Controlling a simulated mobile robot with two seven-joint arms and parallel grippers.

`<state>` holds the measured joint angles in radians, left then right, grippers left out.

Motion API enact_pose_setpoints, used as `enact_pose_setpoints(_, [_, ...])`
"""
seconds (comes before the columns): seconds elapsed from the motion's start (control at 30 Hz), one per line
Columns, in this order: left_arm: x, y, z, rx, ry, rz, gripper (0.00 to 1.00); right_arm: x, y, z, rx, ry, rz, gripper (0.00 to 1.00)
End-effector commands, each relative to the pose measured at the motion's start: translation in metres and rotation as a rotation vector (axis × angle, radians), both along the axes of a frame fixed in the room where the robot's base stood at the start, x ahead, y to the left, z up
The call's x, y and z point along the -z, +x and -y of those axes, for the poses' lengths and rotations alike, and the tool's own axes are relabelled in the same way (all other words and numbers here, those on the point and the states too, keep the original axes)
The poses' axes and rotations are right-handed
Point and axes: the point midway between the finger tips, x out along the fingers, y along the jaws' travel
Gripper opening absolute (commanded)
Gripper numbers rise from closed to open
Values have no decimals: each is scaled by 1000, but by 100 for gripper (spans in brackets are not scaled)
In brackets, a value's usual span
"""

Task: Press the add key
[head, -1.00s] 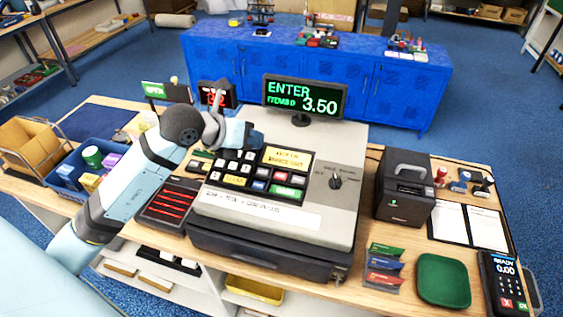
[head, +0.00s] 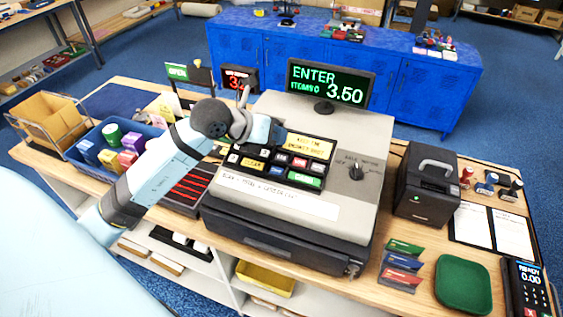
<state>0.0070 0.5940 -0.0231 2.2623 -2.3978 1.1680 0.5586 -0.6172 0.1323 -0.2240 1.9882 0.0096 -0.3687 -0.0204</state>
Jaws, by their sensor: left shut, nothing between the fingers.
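The cash register (head: 300,190) stands on the wooden counter, with its display (head: 329,84) reading ENTER, ITEMS 0 and 3.50. Its keypad holds white, yellow, red, blue and green keys; a green key (head: 304,180) shows at the lower right. I cannot read which key is the add key. My left gripper (head: 276,134) is shut and empty, over the upper left part of the keypad. My arm and gripper hide many of the keys there, and I cannot tell whether the fingertips touch one. My right gripper is not in view.
A blue crate (head: 80,165) of coloured boxes stands left of the register. A black printer (head: 428,185), card rack (head: 402,265), green tray (head: 463,284) and card terminal (head: 530,290) stand to the right. A key switch (head: 356,172) sits on the register.

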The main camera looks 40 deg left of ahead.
Motion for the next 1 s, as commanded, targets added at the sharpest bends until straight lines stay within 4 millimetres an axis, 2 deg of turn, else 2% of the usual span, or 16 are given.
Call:
enact_pose_setpoints(0.03, [13,2,0,-1,-1,0,0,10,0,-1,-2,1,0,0])
enact_pose_setpoints(0.1, [23,4,-1,-1,-1,0,0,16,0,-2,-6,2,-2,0])
enact_pose_setpoints(0.3, [38,8,-2,-1,-1,0,0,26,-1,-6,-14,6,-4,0])
enact_pose_setpoints(1.0, [38,8,-2,0,0,0,0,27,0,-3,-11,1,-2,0])
